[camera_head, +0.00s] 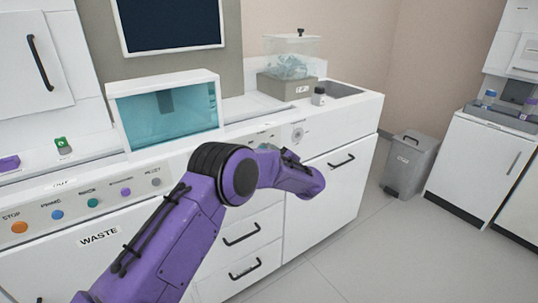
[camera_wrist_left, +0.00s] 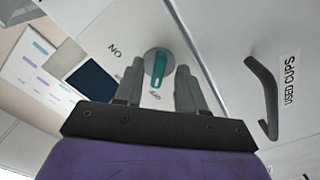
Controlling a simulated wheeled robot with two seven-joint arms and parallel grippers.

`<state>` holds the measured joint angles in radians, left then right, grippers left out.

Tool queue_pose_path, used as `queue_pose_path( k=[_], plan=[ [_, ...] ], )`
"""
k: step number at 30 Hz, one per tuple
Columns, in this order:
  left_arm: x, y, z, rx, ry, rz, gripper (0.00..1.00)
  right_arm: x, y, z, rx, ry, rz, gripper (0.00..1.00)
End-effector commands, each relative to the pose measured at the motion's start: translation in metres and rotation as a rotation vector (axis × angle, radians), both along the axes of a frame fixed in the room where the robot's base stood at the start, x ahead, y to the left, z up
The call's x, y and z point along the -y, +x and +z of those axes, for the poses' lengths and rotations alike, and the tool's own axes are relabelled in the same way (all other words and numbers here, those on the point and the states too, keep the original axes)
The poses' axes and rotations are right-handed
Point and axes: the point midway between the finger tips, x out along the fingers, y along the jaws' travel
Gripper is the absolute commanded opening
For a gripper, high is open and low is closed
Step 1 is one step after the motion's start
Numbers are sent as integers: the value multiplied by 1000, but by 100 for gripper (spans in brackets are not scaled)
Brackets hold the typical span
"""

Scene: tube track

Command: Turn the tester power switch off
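The tester power switch (camera_wrist_left: 157,66) is a round grey knob with a teal handle, on a white panel in the left wrist view. ON and OFF are printed beside it, and the lower end of the handle lies close to the OFF print. My left gripper (camera_wrist_left: 157,80) is open, with one finger on each side of the handle. I cannot tell whether the fingers touch it. In the head view, my purple left arm reaches the counter front, and its fingers are mostly hidden. A round grey disc (camera_head: 298,134) there may be the switch. My right gripper is out of view.
A handle (camera_wrist_left: 262,95) beside a USED CUPS label is right of the switch. A teal-windowed box (camera_head: 165,112) and a clear-covered bin (camera_head: 288,80) stand on the counter. Coloured buttons (camera_head: 57,215) line the left panel. A grey waste bin (camera_head: 409,162) stands at right.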

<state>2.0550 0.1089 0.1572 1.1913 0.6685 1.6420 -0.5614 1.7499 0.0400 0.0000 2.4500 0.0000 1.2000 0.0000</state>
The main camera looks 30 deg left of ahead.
Motion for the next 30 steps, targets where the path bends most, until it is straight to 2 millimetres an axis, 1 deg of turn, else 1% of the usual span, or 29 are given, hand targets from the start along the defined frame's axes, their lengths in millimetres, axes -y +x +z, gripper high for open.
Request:
queue_pose_path(
  k=[2, 9, 12, 15, 19, 30],
  plan=[
    [11, -3, 0, 0, -1, -4, 39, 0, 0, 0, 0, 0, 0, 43],
    [64, -25, 0, -1, 1, -5, 39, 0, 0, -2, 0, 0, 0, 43],
    [81, -33, 0, -1, 1, -4, 39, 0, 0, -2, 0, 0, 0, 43],
    [91, -38, 0, -1, 0, -3, 39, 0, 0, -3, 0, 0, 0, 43],
    [95, -40, -1, -1, -1, 0, 39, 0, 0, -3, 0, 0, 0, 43],
    [95, -40, 0, 0, -1, -1, 39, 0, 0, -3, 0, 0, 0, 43]
  ],
)
